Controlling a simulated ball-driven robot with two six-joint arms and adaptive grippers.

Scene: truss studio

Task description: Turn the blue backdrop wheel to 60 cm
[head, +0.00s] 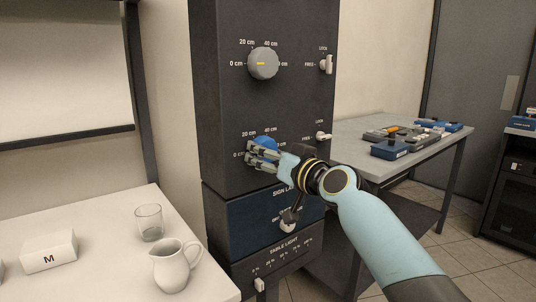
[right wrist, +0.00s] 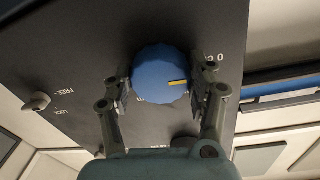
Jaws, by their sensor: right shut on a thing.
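The blue wheel (head: 265,142) sits on the lower dial of the dark panel (head: 290,110), mostly hidden by my gripper in the head view. My right gripper (head: 257,155) is shut on it. In the right wrist view, its fingers (right wrist: 165,92) sit on either side of the blue wheel (right wrist: 158,70). A yellow mark on the wheel points right, on the side where a 0 label shows. The printed 20 cm and 40 cm labels show above it in the head view; the 60 cm label is hidden. My left gripper is not in view.
A grey wheel (head: 263,64) with its own scale is above. Small FREE/LOCK levers are at the right, an upper one (head: 328,64) and a lower one (head: 323,137). A white table (head: 100,235) with a jug (head: 175,268) and glass (head: 149,222) stands left.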

